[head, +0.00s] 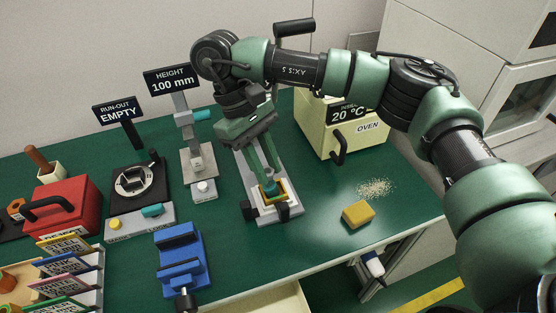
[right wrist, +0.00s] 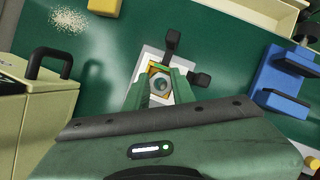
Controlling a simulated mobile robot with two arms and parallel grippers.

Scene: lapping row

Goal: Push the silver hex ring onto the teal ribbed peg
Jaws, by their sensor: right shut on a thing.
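My right gripper (head: 268,183) points down over the pale fixture in the middle of the bench. Its two green fingers also show in the right wrist view (right wrist: 159,88), shut on the silver hex ring (right wrist: 153,79). A small teal piece, which looks like the teal ribbed peg (head: 270,189), shows between the fingertips in the head view. The ring is in line with the peg, with a dark round centre inside it in the wrist view. I cannot tell how far down the ring sits. The fingers hide much of both. My left gripper is not in view.
An orange-yellow frame surrounds the peg on the fixture (head: 265,216), which has black knobs. A blue vise (head: 180,262) and run-out gauge (head: 137,190) stand left. A cream oven (head: 335,125) stands behind right. A yellow block (head: 358,214) and crumbs (head: 375,188) lie right, with open bench around.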

